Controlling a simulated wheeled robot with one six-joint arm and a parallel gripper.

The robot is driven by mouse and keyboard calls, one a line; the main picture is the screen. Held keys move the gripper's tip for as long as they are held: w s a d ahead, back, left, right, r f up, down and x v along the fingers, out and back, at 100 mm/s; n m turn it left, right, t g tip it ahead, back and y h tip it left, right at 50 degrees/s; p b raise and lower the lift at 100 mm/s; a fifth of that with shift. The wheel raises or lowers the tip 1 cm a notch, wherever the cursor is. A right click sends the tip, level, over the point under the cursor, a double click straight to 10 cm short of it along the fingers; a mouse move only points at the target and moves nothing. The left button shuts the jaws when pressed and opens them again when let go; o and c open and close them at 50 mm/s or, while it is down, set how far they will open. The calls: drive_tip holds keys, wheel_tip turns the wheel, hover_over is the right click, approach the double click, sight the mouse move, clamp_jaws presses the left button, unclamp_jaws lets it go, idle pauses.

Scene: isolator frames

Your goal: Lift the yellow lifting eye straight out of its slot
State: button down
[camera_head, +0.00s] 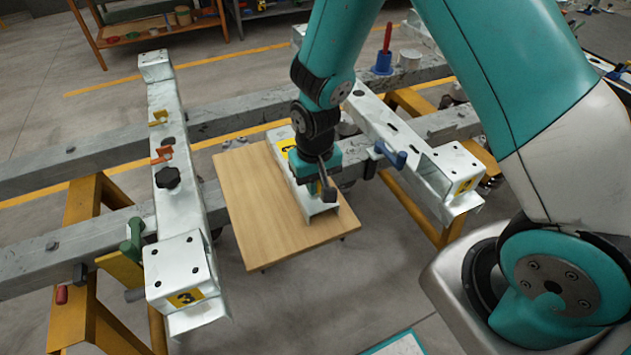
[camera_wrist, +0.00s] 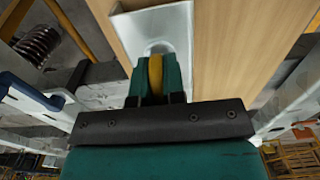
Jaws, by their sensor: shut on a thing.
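The yellow lifting eye (camera_wrist: 155,72) shows in the wrist view, upright between the two green fingers of my gripper (camera_wrist: 156,82). My gripper is shut on it. Just beyond it lies the rounded slot (camera_wrist: 157,47) in a white metal channel piece (camera_wrist: 180,22). The eye's lower end is hidden, so I cannot tell how deep it sits. In the head view my gripper (camera_head: 324,187) points down over the near part of the same white channel piece (camera_head: 322,208), which lies on a wooden board. The eye is mostly hidden there.
The wooden board (camera_head: 250,205) lies between two white crossbeams, the left one (camera_head: 183,205) and the right one (camera_head: 395,135). A black knob (camera_head: 168,178) and a blue clamp (camera_head: 390,154) stick up from them. Grey rails (camera_head: 40,265) run across on orange trestles. Bare floor shows in front.

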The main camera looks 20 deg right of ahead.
drive_tip(key=shift+w+r, duration=0.1)
drive_tip(key=shift+w, duration=0.35)
idle(0.3)
drive_tip(key=shift+r+p, duration=1.25)
drive_tip(key=shift+p, duration=0.3)
idle(2.4)
drive_tip(key=shift+r+p, duration=2.4)
drive_tip(key=shift+r, duration=0.5)
drive_tip(key=shift+d, duration=0.1)
